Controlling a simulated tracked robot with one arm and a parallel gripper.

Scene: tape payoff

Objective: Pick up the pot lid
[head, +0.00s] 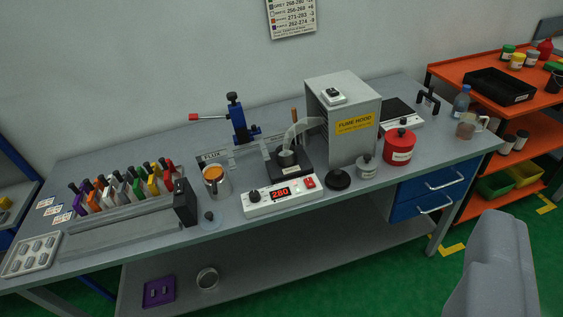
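A black round lid with a knob (338,179) lies flat on the grey workbench, at the front right of the solder pot; it looks like the pot lid. The small dark solder pot (287,158) stands on a black block behind a white control unit reading 280 (283,194), with a pale plume above it. A pale round disc with a dark knob (209,219) lies near the bench's front edge, further left. My gripper's fingers do not show; only a grey part, likely of my own arm, shows at the lower right, well away from the lid.
The fume hood (347,125) stands behind the lid. A small grey jar (367,166) and a red pot (399,147) stand to its right. A flux jar (215,182) and a rack of coloured items (122,217) are at left. An orange shelf (447,78) stands far right.

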